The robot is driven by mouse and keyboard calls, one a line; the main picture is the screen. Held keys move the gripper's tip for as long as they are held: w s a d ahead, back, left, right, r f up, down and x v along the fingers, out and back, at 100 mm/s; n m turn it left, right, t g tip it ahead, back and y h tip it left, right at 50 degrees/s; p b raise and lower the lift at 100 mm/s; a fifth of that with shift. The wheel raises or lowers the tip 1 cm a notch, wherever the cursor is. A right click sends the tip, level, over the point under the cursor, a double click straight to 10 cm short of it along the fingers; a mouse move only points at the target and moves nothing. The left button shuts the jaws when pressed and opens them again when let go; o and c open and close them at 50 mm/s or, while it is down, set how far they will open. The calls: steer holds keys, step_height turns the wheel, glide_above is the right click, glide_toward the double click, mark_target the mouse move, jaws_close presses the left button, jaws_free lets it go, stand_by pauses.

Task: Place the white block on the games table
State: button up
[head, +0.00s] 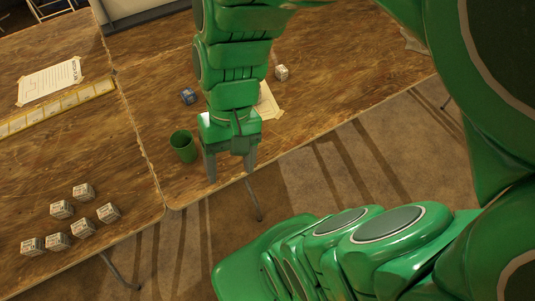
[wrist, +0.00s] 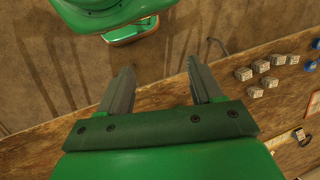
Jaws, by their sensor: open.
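Several small white blocks with dark markings stand on the near left wooden table (head: 110,165); one is this white block (head: 83,191). White blocks also show at the right of the wrist view (wrist: 243,74). One more whitish block (head: 281,72) sits on the right wooden table (head: 330,85), behind my arm. I cannot tell which table is the games table. My gripper (head: 230,172) is open and points down at the right table's front edge, apart from all the blocks. In the wrist view, nothing is between its fingers (wrist: 160,70).
A green cup (head: 183,146) stands just left of my gripper. A dark blue block (head: 187,96) is behind it, and a paper sheet (head: 267,103) lies beside my arm. A taped paper (head: 50,80) and a yellow strip (head: 57,107) lie on the left table.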

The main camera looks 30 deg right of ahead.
steer(key=s+d, duration=0.1)
steer(key=s+d+r+h, duration=0.1)
steer(key=d, duration=0.1)
steer(key=s+d+n+h, duration=0.1)
steer(key=d, duration=0.1)
steer(key=shift+r+t, duration=0.2)
steer(key=shift+t, duration=0.1)
steer(key=shift+w, duration=0.1)
steer(key=w+d, duration=0.3)
steer(key=w, duration=0.6)
steer(key=w+d, duration=0.2)
steer(key=w, duration=0.6)
steer(key=t, duration=0.3)
glide_above(282, 68)
steer(key=s, duration=0.1)
steer(key=f, duration=2.4)
steer(key=shift+s+a, duration=0.1)
steer(key=shift+a, duration=0.25)
steer(key=shift+d+f, duration=0.1)
steer(key=shift+f, duration=0.3)
steer(key=shift+w+d+f, duration=0.1)
steer(key=shift+w+f, duration=0.1)
steer(key=shift+f, duration=1)
steer(key=shift+w+f, duration=0.15)
steer(key=shift+f, duration=1.05)
steer(key=shift+w+d+f, duration=0.1)
steer(key=shift+w+f, duration=0.1)
steer(key=shift+f, duration=1)
